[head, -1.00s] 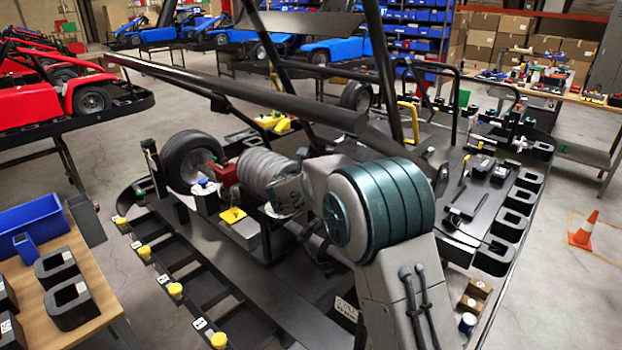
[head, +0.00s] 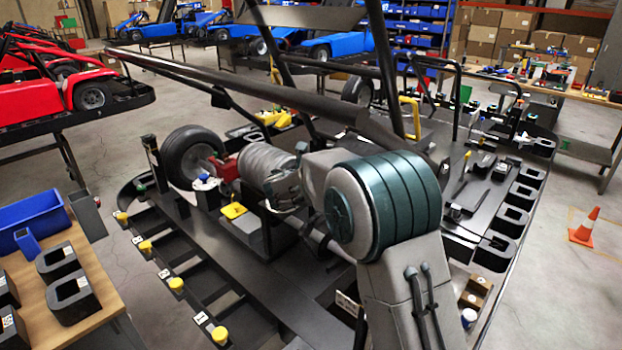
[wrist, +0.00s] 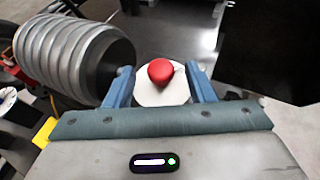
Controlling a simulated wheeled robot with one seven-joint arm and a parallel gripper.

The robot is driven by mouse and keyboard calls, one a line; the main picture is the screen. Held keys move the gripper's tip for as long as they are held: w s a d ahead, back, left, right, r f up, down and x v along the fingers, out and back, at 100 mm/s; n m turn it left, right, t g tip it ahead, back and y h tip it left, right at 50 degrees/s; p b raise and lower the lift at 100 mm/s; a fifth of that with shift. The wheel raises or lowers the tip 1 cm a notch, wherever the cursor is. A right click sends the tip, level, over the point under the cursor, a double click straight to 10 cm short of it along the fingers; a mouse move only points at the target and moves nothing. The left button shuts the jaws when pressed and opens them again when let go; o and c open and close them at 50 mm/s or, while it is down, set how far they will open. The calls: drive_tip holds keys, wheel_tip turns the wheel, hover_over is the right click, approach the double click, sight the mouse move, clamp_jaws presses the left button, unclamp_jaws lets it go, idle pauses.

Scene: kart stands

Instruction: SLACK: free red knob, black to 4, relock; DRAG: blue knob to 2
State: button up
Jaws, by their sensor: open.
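In the wrist view a red knob (wrist: 160,71) sits on a round white base (wrist: 162,92). My gripper (wrist: 159,74) is open, with one blue finger on each side of the knob; contact is not clear. A small blue-topped white part (head: 205,182), perhaps the blue knob, stands near the black wheel in the head view. I cannot make out a black knob or any numbered scale. In the head view my arm hides my gripper and the red knob.
A ribbed grey cylinder (wrist: 68,52) lies close left of my fingers in the wrist view. A black wheel (head: 190,157) and a red block (head: 226,168) are beside it in the head view. Several yellow knobs (head: 176,284) line the bench's left edge.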

drive_tip(key=b+v, duration=0.2)
drive_tip(key=v, duration=1)
drive_tip(key=shift+s, duration=0.25)
